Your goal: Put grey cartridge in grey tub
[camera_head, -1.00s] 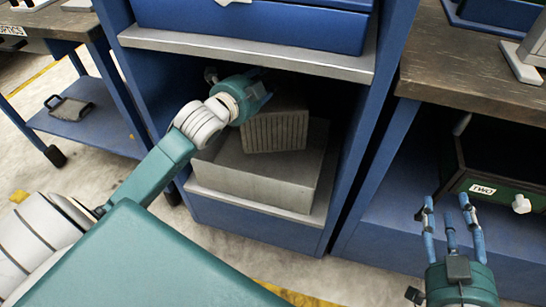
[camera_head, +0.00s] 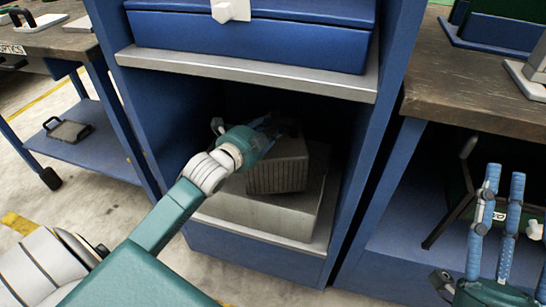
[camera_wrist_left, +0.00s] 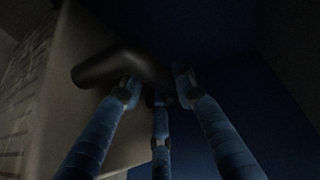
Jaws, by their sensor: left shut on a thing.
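The grey cartridge (camera_head: 277,173), a ribbed box, is on the lower shelf level of the blue cabinet, over the grey tub (camera_head: 258,217). The tub's front wall shows below it. I cannot tell whether the cartridge's underside touches the tub. My left gripper (camera_head: 268,128) reaches in from the left and is shut on the cartridge's dark handle, which shows between the fingers in the left wrist view (camera_wrist_left: 108,66). The fingertips are in shadow in the head view. My right gripper (camera_head: 508,185) is at the lower right, its fingers apart and empty.
A shelf lip (camera_head: 250,72) and blue drawer (camera_head: 250,40) hang above the left arm. Cabinet side walls (camera_head: 362,190) bound the opening. A wooden-topped bench (camera_head: 480,95) stands at right. A handled plate (camera_head: 68,131) lies on the left table's lower shelf.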

